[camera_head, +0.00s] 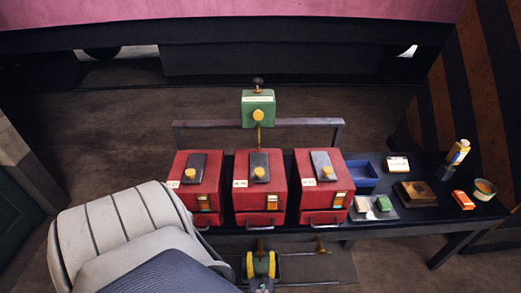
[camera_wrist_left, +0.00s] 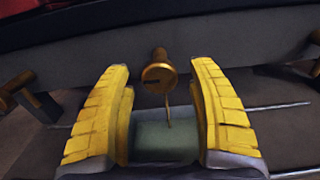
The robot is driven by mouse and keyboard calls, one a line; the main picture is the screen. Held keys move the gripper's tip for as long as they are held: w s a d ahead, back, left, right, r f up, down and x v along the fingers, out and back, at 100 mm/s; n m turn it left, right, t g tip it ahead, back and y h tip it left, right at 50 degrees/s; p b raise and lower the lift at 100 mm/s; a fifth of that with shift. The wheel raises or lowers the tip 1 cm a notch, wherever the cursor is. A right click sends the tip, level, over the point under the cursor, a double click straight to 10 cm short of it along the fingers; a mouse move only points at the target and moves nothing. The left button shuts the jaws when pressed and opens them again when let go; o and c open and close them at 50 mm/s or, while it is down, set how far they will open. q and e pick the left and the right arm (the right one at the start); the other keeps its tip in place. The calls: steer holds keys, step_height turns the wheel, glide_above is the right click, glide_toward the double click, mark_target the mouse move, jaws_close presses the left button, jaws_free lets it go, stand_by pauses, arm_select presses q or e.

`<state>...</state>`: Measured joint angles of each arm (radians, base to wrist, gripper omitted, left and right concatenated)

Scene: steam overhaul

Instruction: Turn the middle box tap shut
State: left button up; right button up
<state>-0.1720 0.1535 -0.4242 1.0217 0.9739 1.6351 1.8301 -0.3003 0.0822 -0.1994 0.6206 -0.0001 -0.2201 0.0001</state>
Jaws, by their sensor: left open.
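The middle red box (camera_head: 241,205) stands on the bench between two similar boxes. Its brass tap (camera_head: 260,245) shows below its front, just ahead of my left gripper (camera_head: 261,264). In the left wrist view the tap (camera_wrist_left: 158,76) has a round end and a thin rod hanging down, and lies between the tips of the yellow fingers (camera_wrist_left: 162,70). The fingers are open, with a gap on both sides of the tap. I cannot tell how far the tap is turned. My right gripper is not in view.
Neighbouring brass taps show at left (camera_wrist_left: 14,88) and right (camera_wrist_left: 316,66) in the wrist view; the right one also shows in the head view (camera_head: 320,246). A blue tray (camera_head: 360,187), a grey tray (camera_head: 388,214) and small items lie on the bench's right. My arm covers the lower left.

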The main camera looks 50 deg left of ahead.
arm_select(q)
steer(key=shift+w+a, duration=0.45)
steer(key=shift+a, duration=0.15)
jaws_close()
stand_by(0.3)
